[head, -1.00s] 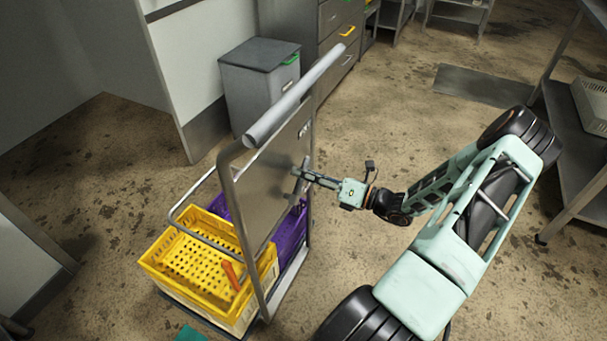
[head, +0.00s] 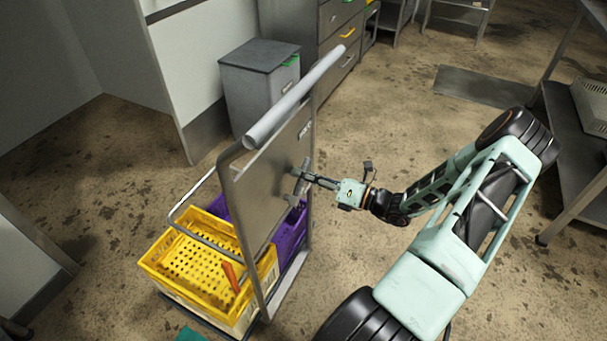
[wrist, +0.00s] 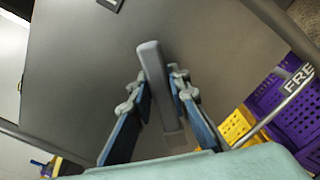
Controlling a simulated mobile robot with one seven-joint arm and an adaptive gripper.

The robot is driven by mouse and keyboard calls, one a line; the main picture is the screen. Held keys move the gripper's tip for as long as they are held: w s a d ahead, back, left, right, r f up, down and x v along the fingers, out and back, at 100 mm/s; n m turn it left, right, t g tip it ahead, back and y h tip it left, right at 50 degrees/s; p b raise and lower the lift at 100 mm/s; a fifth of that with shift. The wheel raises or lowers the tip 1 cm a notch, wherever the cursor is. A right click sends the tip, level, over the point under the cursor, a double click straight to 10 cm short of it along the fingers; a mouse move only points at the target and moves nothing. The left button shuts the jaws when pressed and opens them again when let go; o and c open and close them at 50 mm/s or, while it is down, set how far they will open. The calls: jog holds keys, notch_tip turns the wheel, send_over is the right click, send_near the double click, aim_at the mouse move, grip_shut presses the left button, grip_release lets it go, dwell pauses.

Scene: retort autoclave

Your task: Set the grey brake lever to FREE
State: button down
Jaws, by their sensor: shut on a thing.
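The grey brake lever (wrist: 152,58) is a blunt bar on the grey panel (wrist: 80,75) of a trolley. In the wrist view it stands between the two fingers of my gripper (wrist: 160,84), which is shut on it. In the head view my gripper (head: 306,177) is at the panel's right part, and the lever is small there. The letters "FRE" (wrist: 299,77) show at the right in the wrist view, partly cut by a rail. A dark label (wrist: 110,4) is cut off at the top edge. The lever's pivot is partly hidden.
The trolley has a tubular push handle (head: 295,95) above the panel. A yellow crate (head: 160,262) and a purple crate (head: 290,238) sit on its deck. A grey cabinet (head: 258,85) stands behind. A shelf rack (head: 585,150) is at the right.

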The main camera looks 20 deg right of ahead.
aim_at(296, 179)
jog(key=shift+d+f, duration=0.1)
jog(key=f+m, duration=0.1)
jog(key=m, duration=0.2)
jog(key=w+d+f+m, duration=0.1)
jog(key=f+m, duration=0.1)
jog(key=m, duration=0.1)
jog(key=f+m, duration=0.2)
jog(key=shift+w+d+f+m, duration=0.2)
jog(key=shift+d+m, duration=0.1)
jog(key=shift+m, duration=0.1)
jog(key=shift+s+a+f+m+b, duration=0.2)
jog(key=shift+f+m, duration=0.6)
jog(key=shift+m, duration=0.45)
jog(key=shift+s+a+f+m+b, duration=0.2)
jog(key=shift+f+m, duration=0.55)
jog(key=shift+m, duration=0.55)
jog(key=shift+s+a+f+m+b, duration=0.1)
jog(key=shift+a+f+m+b, duration=0.1)
jog(key=shift+f+m, duration=0.85)
jog(key=shift+r+m, duration=0.2)
jog(key=shift+m, duration=0.1)
jog(key=c, duration=1.8)
grip_release()
jog(key=v, duration=1.2)
